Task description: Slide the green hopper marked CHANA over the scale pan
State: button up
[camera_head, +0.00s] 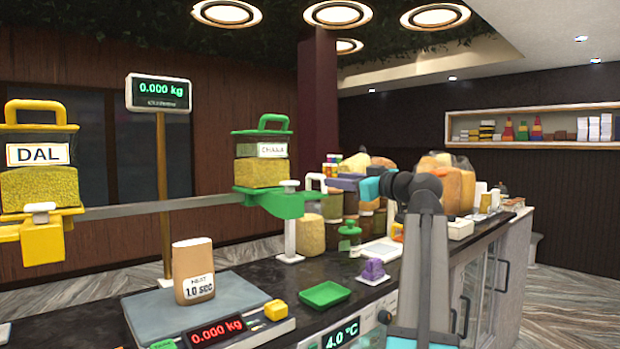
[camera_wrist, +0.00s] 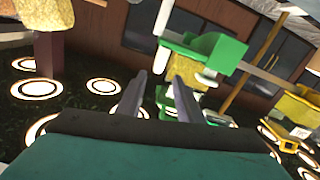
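The green hopper marked CHANA (camera_head: 262,172) is a clear bin of yellow grain with a green handle. It hangs on the rail right of the scale pan, not above it. A white knob (camera_head: 290,185) is on its green bracket. The scale pan (camera_head: 235,291) is a grey plate bearing a tan packet (camera_head: 193,258). My gripper (camera_wrist: 160,80) is open and empty in the tilted wrist view. The hopper also shows there (camera_wrist: 212,50), beyond the fingertips and apart from them. In the head view my arm stands right of the hopper; the fingertips cannot be made out.
A yellow hopper marked DAL (camera_head: 40,185) is at the left of the rail (camera_head: 150,207). A scale display on a pole (camera_head: 160,94) reads 0.000 kg. A green tray (camera_head: 325,294) and purple block (camera_head: 373,270) lie on the counter. Jars and bags crowd behind my arm.

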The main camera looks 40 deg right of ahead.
aim_at(312, 177)
jog(key=shift+d, duration=0.1)
jog(key=w+p, duration=0.1)
jog(key=w, duration=0.3)
jog(key=w+p, duration=0.2)
jog(key=w, duration=0.3)
jog(key=w+d+p, duration=0.1)
jog(key=w, duration=0.3)
jog(key=shift+w, duration=0.25)
grip_shut()
